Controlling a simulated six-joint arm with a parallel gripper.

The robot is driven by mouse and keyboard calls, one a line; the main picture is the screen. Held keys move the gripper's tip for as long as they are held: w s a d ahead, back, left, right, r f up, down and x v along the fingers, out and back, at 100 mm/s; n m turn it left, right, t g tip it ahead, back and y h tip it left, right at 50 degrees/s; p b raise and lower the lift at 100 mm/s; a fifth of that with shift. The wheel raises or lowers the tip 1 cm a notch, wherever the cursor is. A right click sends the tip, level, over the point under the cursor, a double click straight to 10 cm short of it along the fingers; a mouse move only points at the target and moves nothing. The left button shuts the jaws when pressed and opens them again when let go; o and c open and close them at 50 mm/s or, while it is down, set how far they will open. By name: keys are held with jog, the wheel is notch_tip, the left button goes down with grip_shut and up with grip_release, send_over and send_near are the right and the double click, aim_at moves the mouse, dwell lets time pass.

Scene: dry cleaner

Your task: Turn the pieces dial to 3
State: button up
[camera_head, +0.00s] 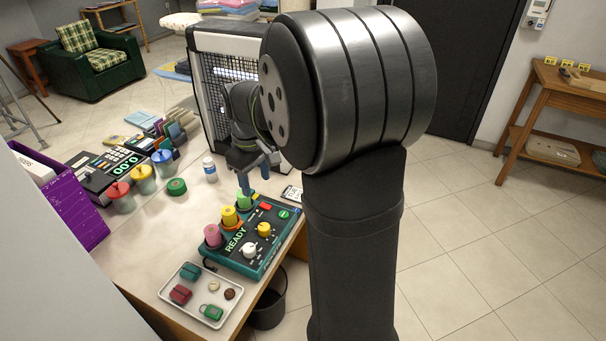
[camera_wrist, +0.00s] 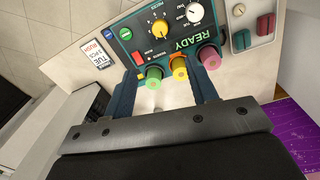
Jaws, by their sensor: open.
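A teal control box (camera_head: 237,262) with a lit READY display sits on the counter. It carries a yellow dial (camera_head: 264,229) and a white dial (camera_head: 249,250); both show in the wrist view, yellow (camera_wrist: 159,27) and white (camera_wrist: 194,12). Small marks ring each dial; the label by the yellow one looks like PIECES, but the number pointed at is too small to read. My gripper (camera_wrist: 166,77) is open and empty, at the box's spool side, apart from both dials. Green (camera_wrist: 154,76) and yellow (camera_wrist: 179,68) spools show between its fingers.
A tray (camera_head: 193,313) of small items lies nearest the front. A framed screen (camera_head: 198,90) rises behind my gripper.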

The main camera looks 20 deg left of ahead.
aim_at(264, 226)
jog(key=f, duration=1.7)
jog(key=shift+w+f, duration=0.25)
jog(key=shift+f, duration=0.05)
jog(key=shift+c, duration=0.2)
jog(key=c, duration=0.9)
